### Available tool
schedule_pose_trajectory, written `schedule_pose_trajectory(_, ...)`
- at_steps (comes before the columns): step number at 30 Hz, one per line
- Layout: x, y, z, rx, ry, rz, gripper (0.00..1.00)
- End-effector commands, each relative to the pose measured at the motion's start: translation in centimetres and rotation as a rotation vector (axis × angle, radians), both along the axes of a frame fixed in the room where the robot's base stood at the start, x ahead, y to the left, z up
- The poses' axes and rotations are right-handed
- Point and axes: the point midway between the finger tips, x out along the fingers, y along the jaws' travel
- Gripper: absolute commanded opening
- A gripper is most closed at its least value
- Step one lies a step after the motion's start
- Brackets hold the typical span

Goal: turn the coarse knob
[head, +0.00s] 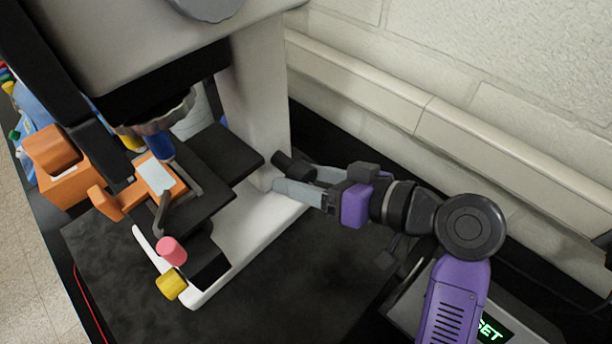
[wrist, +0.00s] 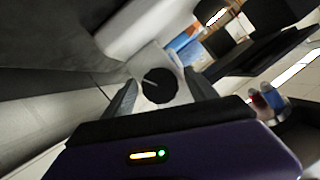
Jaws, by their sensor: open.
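The coarse knob (head: 293,167) is a black round knob on the right side of the microscope's white base column (head: 258,105). In the wrist view the knob (wrist: 159,88) faces the camera as a dark disc with a pale line mark. My gripper (head: 296,183) is at the knob, its grey fingers pointing left towards the column. In the wrist view my gripper (wrist: 158,95) is open, with one finger on each side of the knob. I cannot tell whether either finger touches it.
The black stage (head: 205,170) carries a glass slide (head: 156,177). A pink knob (head: 172,250) and a yellow knob (head: 171,284) sit at the front. An orange holder (head: 62,170) stands left. A wall ledge (head: 400,100) runs behind my arm. The dark mat (head: 290,270) is clear in front.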

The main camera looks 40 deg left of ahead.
Motion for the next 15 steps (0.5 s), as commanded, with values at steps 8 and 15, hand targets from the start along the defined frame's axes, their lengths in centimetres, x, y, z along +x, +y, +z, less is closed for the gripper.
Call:
schedule_pose_trajectory(8, 0.5, -3.3, 1.1, 0.002, -0.003, -0.005, 0.66)
schedule_pose_trajectory(15, 0.8, -6.4, 2.3, 0.000, -0.001, -0.003, 0.66)
